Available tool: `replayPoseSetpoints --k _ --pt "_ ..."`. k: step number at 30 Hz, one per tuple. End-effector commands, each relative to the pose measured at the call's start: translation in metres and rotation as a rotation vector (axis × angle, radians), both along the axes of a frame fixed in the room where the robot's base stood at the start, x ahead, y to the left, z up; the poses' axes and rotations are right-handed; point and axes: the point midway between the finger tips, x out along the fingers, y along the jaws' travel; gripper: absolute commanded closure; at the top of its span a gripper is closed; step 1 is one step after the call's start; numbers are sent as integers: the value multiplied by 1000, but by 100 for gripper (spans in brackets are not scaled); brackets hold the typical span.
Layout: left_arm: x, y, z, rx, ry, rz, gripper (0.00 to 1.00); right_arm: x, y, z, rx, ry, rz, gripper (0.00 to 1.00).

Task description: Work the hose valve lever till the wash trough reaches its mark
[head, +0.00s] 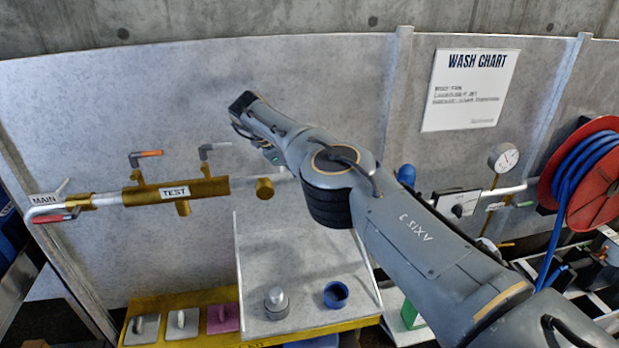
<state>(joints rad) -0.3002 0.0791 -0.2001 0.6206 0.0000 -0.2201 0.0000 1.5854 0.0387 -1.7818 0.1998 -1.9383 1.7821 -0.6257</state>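My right arm comes in from the lower right and reaches up and left across the wall panel. Its end, with my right gripper (243,108), is small and dark against the panel; its fingers cannot be made out. A brass pipe (205,187) marked TEST carries an orange-handled lever (150,153) and a grey lever (214,146). A red-handled lever (52,217) sits at the left by the MAIN tag. A red reel (602,185) with blue hose (570,172) is at the right. I cannot tell which lever is the hose valve's. No wash trough with a mark is clearly visible. My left gripper is not in view.
A pale tray (310,312) holds a grey knobbed weight (276,302) and a blue cup (336,294). A yellow ledge (180,301) carries grey and magenta blocks. A gauge (504,158) and white box (458,204) are at right. The wash chart (469,90) hangs above.

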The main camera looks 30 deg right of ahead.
Motion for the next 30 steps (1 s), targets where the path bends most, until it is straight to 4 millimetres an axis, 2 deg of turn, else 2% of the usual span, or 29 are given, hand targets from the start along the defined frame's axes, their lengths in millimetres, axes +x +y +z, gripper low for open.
replayPoseSetpoints --k 9,10,13,30 --pt "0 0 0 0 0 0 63 0 0 1 -1 -2 1 100" --pt "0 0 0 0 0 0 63 0 0 1 -1 -2 1 82" --pt "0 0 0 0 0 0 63 0 0 1 0 -1 1 62" --pt "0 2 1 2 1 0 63 0 0 0 4 0 1 61"
